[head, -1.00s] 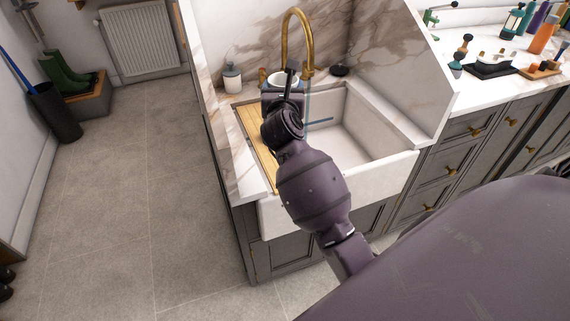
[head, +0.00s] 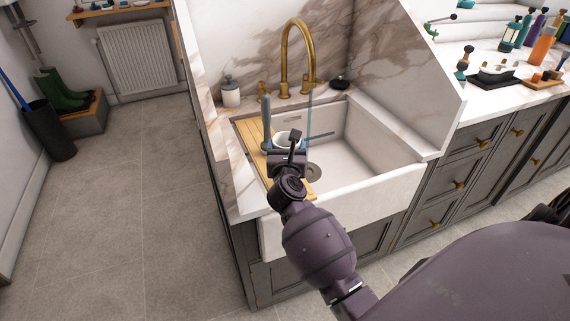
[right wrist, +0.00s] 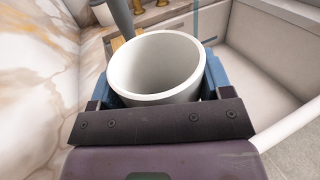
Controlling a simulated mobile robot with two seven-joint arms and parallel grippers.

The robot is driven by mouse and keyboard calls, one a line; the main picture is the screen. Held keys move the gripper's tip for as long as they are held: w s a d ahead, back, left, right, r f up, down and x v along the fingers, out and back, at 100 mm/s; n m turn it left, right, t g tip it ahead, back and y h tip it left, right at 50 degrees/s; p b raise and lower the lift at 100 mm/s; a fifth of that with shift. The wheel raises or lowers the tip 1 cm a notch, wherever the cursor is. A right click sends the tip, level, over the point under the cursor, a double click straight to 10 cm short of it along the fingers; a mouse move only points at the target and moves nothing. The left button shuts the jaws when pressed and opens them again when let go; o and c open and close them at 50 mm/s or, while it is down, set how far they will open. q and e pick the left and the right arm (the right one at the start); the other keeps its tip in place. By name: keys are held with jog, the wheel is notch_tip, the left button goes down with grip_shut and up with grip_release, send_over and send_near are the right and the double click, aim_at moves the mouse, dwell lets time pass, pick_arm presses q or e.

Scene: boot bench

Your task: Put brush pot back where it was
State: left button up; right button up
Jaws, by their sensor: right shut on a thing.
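The brush pot is a white round pot with a thick rim. In the head view the brush pot (head: 287,136) is over the wooden board and the left side of the sink, partly hidden behind my right gripper (head: 288,148). In the right wrist view the pot (right wrist: 155,95) is upright between the blue fingers of my right gripper (right wrist: 160,82), which is shut on it. Its inside looks empty. Its base is hidden, so I cannot tell whether it touches the board. My left gripper is not in view.
A wooden board (head: 249,132) lies along the sink's left side, with a grey-blue upright thing (head: 266,112) close to the pot. A brass tap (head: 284,50), a white lidded jar (head: 230,92) and a dark round thing (head: 340,84) stand behind. The sink basin (head: 355,140) has free room.

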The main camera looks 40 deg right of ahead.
notch_tip(320, 180, down, 5)
jog(key=shift+r+b, duration=0.1)
jog(key=shift+b, duration=0.8)
jog(key=shift+f, duration=0.2)
jog(key=shift+r, duration=0.1)
jog(key=shift+f, duration=0.3)
jog(key=o, duration=1.3)
jog(key=shift+c, duration=0.2)
